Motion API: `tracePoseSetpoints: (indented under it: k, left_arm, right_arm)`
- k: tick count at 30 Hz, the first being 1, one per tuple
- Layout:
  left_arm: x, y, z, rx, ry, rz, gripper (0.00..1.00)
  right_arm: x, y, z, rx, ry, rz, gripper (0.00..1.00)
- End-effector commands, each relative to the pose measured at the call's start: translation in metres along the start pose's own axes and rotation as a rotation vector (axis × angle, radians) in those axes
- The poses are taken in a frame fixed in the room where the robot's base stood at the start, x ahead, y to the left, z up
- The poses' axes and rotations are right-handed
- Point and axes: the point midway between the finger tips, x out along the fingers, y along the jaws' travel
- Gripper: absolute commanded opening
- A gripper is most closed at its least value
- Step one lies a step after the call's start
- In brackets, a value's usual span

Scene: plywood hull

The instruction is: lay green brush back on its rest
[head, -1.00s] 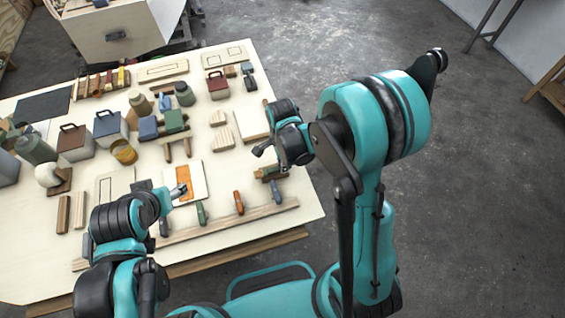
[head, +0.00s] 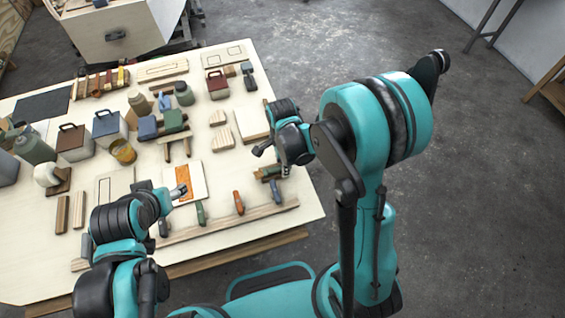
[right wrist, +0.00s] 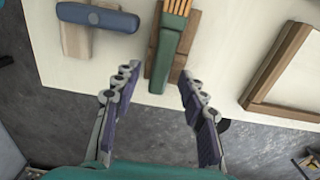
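The green brush (right wrist: 171,45) lies on a brown wooden rest (right wrist: 153,58) in the right wrist view, with its orange-yellow bristles toward the top edge. My right gripper (right wrist: 158,85) is open and empty. Its two fingers are spread on either side of the brush's green end, apart from it. In the head view my right gripper (head: 268,151) is over the table's right edge, and the brush is small and partly hidden there. My left gripper (head: 182,191) hovers over the near part of the table; its fingers are too small to judge.
A blue tool (right wrist: 98,16) on a wooden block is left of the brush, and a wooden frame (right wrist: 264,92) is right of it. The table (head: 235,172) holds cans, bottles, wood blocks and an orange-marked board (head: 198,183). Open floor (head: 470,200) lies to the right.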

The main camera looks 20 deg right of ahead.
Motion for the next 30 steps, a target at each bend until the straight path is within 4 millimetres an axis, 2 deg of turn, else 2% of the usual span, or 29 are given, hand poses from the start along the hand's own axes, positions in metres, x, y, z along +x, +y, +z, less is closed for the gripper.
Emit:
tracePoseSetpoints:
  k: [5, 8, 18, 21, 25, 30]
  left_arm:
    - [0.0, 0.0, 0.0, 0.0, 0.0, 0.0, 0.6]
    - [0.0, 0.0, 0.0, 0.0, 0.0, 0.0, 0.6]
    - [0.0, 0.0, 0.0, 0.0, 0.0, 0.0, 0.6]
    - [0.0, 0.0, 0.0, 0.0, 0.0, 0.0, 0.6]
    - [0.0, 0.0, 0.0, 0.0, 0.0, 0.0, 0.6]
    - [0.0, 0.0, 0.0, 0.0, 0.0, 0.0, 0.6]
  right_arm:
    - [-0.004, 0.0, 0.0, 0.0, 0.0, 0.0, 0.42]
    - [-0.015, 0.0, 0.0, 0.0, 0.0, 0.0, 0.42]
    - [-0.087, 0.0, 0.0, 0.0, 0.0, 0.0, 0.42]
    - [-0.103, 0.0, 0.0, 0.0, 0.0, 0.0, 0.42]
    - [-0.116, 0.0, 0.0, 0.0, 0.0, 0.0, 0.42]
    - [-0.12, 0.0, 0.0, 0.0, 0.0, 0.0, 0.42]
